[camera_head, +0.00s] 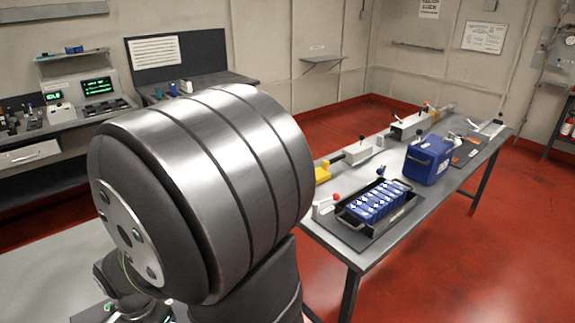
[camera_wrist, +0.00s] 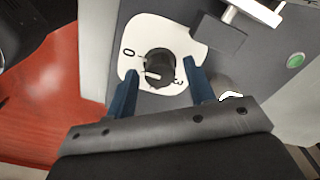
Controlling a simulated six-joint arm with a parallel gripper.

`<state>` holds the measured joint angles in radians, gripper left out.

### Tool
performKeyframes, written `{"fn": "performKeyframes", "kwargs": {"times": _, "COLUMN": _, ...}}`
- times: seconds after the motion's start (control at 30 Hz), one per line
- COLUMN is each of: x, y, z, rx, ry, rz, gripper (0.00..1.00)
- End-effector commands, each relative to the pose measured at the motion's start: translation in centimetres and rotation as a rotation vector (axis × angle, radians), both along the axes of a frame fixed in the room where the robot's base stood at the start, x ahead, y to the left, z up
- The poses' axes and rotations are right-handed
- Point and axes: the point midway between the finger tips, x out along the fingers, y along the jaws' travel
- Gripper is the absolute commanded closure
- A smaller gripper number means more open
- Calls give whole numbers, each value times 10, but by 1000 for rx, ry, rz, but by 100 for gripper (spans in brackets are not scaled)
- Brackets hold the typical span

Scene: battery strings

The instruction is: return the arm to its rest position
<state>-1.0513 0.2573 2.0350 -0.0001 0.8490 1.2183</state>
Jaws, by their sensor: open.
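My gripper (camera_wrist: 160,90) shows in the wrist view with its two blue fingers apart, one on each side of a black rotary knob (camera_wrist: 159,66). The knob sits on a white plate marked 0 and 3 on a grey panel (camera_wrist: 130,10). Nothing is held between the fingers. I cannot tell whether the fingers touch the knob. In the head view, a large grey cylindrical link of my arm fills the left middle, and my gripper is hidden there.
A long table (camera_head: 352,254) on the right carries a black tray (camera_head: 343,216) of blue battery cells (camera_head: 376,204) and a blue box (camera_head: 428,160). A workbench with screens (camera_head: 98,88) stands at the back left. Red floor (camera_head: 480,270) is open at the right. A green button (camera_wrist: 295,61) is on the panel.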

Motion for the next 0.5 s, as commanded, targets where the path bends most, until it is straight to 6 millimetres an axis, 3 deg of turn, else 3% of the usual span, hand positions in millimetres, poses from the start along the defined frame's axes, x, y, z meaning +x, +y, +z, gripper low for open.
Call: {"fn": "performKeyframes", "kwargs": {"times": 0.5, "x": 0, "y": 0, "z": 0, "rx": 0, "ry": 0, "rz": 417, "gripper": 51}}
